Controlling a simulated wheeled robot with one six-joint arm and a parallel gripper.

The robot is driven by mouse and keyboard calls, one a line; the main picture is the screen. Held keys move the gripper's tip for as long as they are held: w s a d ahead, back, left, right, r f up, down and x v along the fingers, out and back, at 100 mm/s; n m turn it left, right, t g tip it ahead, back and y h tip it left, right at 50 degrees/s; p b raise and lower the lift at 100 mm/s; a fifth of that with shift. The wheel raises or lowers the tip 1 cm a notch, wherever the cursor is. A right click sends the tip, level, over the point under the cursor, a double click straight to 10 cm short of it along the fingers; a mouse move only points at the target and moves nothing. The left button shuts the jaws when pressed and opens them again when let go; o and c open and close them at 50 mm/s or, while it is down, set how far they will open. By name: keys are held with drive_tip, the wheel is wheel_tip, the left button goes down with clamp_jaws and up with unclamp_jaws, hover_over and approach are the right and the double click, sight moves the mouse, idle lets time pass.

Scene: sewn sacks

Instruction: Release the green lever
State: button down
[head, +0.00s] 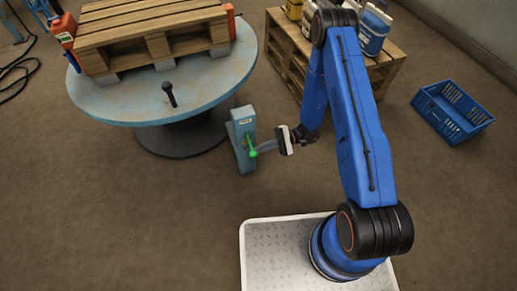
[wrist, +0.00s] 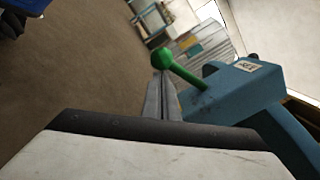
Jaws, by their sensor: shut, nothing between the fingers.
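The green lever (head: 253,152) sticks out from a blue-grey post (head: 241,128) beside the round turntable. In the wrist view the lever (wrist: 184,74) ends in a round green knob and joins the blue post (wrist: 236,94) on the right. My gripper (head: 261,148) is shut and empty, with its fingertips close to the knob. In the wrist view the closed fingers (wrist: 163,80) point at the lever just below the knob. I cannot tell whether they touch it.
The blue turntable (head: 205,98) carries a wooden pallet (head: 150,28) and a black-knobbed pin (head: 169,94). Jugs (head: 373,30) stand on a wooden stand (head: 288,57) at the back. A blue crate (head: 452,111) lies at the right. The floor at the front left is clear.

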wheel_tip(320, 180, up, 9)
drive_tip(key=s+m+t, duration=0.1)
drive_tip(key=s+m, duration=0.1)
drive_tip(key=m, duration=0.8)
drive_tip(key=shift+d+y, duration=0.3)
drive_tip(key=shift+y, duration=0.1)
drive_tip(key=w+d+f, duration=0.2)
drive_tip(key=d+f, duration=0.3)
drive_tip(key=d, duration=0.5)
drive_tip(key=shift+w+d, duration=0.15)
drive_tip(key=shift+w, duration=0.1)
idle(0.4)
